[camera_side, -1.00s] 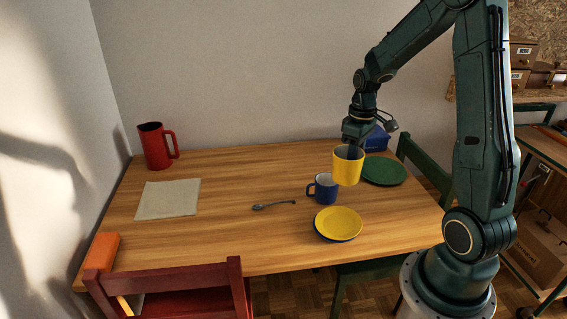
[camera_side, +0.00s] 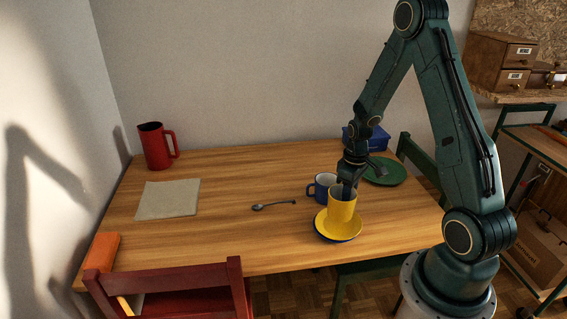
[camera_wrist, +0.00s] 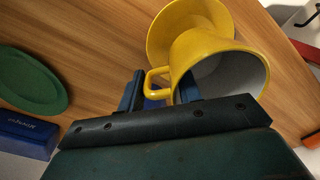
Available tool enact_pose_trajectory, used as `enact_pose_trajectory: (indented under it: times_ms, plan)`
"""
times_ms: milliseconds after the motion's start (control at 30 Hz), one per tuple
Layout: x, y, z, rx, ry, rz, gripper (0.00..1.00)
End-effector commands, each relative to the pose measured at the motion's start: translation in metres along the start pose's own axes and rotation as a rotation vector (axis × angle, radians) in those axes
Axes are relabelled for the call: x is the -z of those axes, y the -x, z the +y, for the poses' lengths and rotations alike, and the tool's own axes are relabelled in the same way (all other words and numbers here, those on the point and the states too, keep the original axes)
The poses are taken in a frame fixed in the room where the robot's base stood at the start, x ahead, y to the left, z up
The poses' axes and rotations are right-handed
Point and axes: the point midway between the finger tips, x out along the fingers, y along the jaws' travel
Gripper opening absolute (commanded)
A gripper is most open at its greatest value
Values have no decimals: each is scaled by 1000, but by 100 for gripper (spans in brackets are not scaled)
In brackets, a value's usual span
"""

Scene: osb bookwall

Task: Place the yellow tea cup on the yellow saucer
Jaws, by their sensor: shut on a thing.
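The yellow tea cup (camera_side: 342,206) is upright in my gripper (camera_side: 346,186), over the yellow saucer (camera_side: 323,222). I cannot tell whether the cup's base touches the saucer. In the wrist view, my gripper (camera_wrist: 163,92) is shut on the cup's wall near its handle, and the yellow cup (camera_wrist: 205,50) shows its pale inside. The yellow saucer (camera_wrist: 178,22) shows behind the cup there. The saucer has a dark blue edge below it in the side view.
A blue mug (camera_side: 322,187) stands just behind the saucer. A spoon (camera_side: 273,205) lies to the left. A green plate (camera_side: 385,171) and a blue box (camera_side: 374,139) are at the back right. A red pitcher (camera_side: 154,146) and a cloth (camera_side: 168,199) are at the left.

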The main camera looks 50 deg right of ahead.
Motion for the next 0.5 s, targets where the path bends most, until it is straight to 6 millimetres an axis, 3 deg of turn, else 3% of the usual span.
enact_pose_trajectory:
  times_ms: [167, 500]
  plan:
    - [0, -4, 0, 0, 0, 0, 0]
    - [0, -33, 0, 1, 0, -1, 0]
